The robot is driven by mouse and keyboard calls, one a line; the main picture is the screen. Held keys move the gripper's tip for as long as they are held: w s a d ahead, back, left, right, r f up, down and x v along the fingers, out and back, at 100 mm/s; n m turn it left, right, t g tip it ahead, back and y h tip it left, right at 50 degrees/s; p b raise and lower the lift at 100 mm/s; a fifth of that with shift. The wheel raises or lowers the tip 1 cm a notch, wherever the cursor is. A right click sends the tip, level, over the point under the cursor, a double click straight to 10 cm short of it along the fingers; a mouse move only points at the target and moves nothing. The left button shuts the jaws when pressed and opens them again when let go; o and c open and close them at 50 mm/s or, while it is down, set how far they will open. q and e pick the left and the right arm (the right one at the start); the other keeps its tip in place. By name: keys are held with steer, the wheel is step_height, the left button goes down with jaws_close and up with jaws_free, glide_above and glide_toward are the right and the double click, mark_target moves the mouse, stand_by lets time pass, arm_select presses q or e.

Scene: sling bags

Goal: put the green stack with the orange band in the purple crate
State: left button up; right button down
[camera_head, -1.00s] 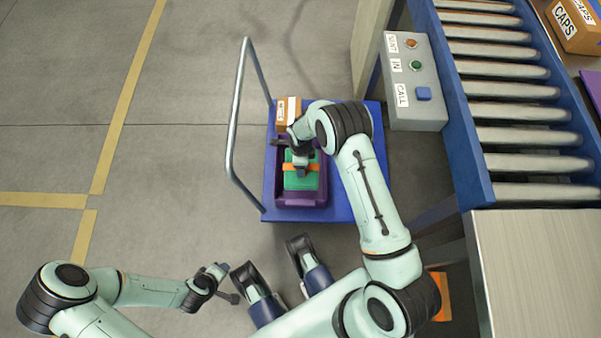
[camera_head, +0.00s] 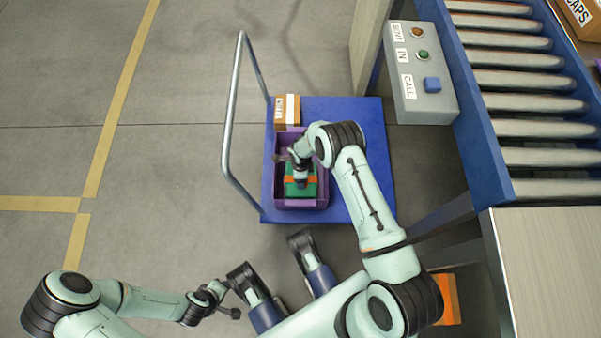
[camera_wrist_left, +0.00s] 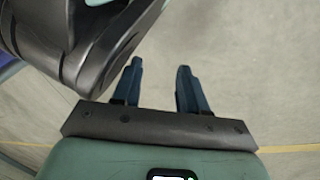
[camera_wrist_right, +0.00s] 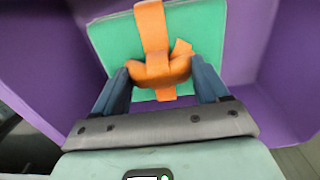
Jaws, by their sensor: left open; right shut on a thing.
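The green stack (camera_head: 301,190) with its orange band (camera_wrist_right: 152,28) is inside the purple crate (camera_head: 301,203), within its walls. In the right wrist view the green stack (camera_wrist_right: 110,45) lies between the purple walls (camera_wrist_right: 265,45); I cannot tell if it rests on the crate floor. My right gripper (camera_wrist_right: 160,75) is shut on the knotted part of the orange band. In the head view it reaches down into the crate (camera_head: 300,182), and the arm hides part of the stack. My left gripper (camera_wrist_left: 160,70) is open and empty, above the floor at lower left (camera_head: 234,312).
The crate stands on a blue cart (camera_head: 350,110) with a metal handle (camera_head: 232,120) on its left. A cardboard box (camera_head: 287,110) sits behind the crate. A roller conveyor (camera_head: 530,100) and a button box (camera_head: 425,80) stand at the right.

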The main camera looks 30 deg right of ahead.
jaws_free()
steer(key=shift+f, duration=0.1)
arm_select(q)
steer(key=shift+s+f, duration=0.15)
steer(key=shift+s, duration=0.05)
arm_select(e)
step_height(320, 180, up, 8)
steer(key=p, duration=0.2)
steer(key=shift+r+p, duration=0.2)
steer(key=shift+p, duration=0.1)
arm_select(q)
steer(key=w+d+r+t+p, duration=0.1)
steer(key=w+r, duration=0.3)
steer(key=r, duration=0.2)
steer(key=shift+d+t, duration=0.3)
arm_select(e)
step_height(320, 180, up, 4)
steer(key=shift+f, duration=0.1)
